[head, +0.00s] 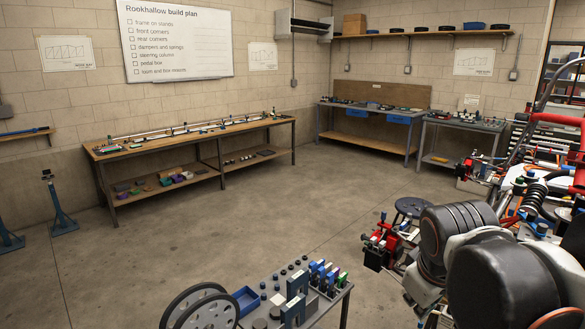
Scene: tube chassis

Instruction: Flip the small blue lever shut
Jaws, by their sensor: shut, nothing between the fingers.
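I cannot pick out the small blue lever for certain. Several upright blue parts (318,274) stand on the grey table (333,309) at the bottom centre, close to a green one (342,281). They are too small to tell whether any of them is the lever or how it is set. My arm's dark, rounded links fill the lower right. I cannot make out my gripper; it is out of the picture or hidden behind the arm.
A blue tray (246,299) and dark wheels (200,308) are at the near table's left. A tube chassis with red tubes (558,119) stands at the right. Workbenches (190,143) line the walls.

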